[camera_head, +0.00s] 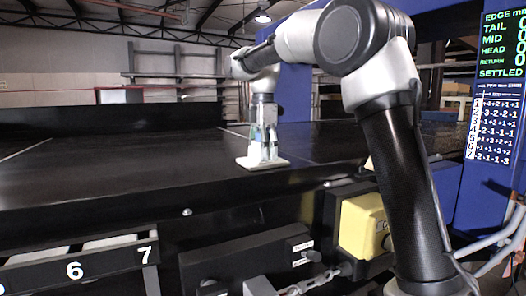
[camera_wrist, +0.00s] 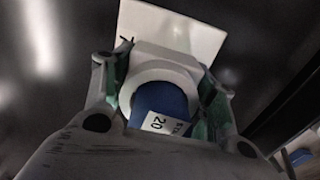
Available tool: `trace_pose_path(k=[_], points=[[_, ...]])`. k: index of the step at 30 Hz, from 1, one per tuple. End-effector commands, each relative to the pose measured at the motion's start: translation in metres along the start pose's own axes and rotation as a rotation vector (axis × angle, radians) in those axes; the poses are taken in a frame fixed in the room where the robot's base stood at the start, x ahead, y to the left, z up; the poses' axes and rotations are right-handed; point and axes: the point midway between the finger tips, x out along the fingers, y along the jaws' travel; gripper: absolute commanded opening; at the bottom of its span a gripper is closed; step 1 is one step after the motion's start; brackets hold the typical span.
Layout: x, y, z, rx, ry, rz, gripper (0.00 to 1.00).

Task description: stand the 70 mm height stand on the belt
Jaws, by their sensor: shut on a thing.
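The height stand has a square white base plate (camera_head: 250,163), a white collar and a blue top with a white label. The wrist view shows its base plate (camera_wrist: 170,28) beyond the collar and the blue top (camera_wrist: 162,103) nearest the camera. The label is only partly legible. My gripper (camera_head: 263,147) points down, shut around the stand, with a finger on each side of the collar in the wrist view (camera_wrist: 163,90). The stand is upright, its plate at or just above the dark belt (camera_head: 110,180), near the front edge. I cannot tell whether it touches.
A display (camera_head: 503,45) and a sheet of numbers stand at right. Below the belt are numbered slots (camera_head: 108,255), a black box (camera_head: 245,255) and a yellow block (camera_head: 362,225). The belt left of the stand is clear. A dark raised wall (camera_head: 110,118) runs behind.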

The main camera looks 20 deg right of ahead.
Motion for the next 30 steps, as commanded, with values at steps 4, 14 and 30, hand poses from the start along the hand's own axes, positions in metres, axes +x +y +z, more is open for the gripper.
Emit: trace_pose_path(k=[4,14,30], points=[[0.002,0.0,0.0,0.0,0.0,-0.001,0.73],[0.001,0.0,0.0,0.0,0.0,-0.001,0.78],[-0.089,0.001,0.0,0.0,0.0,0.002,0.78]])
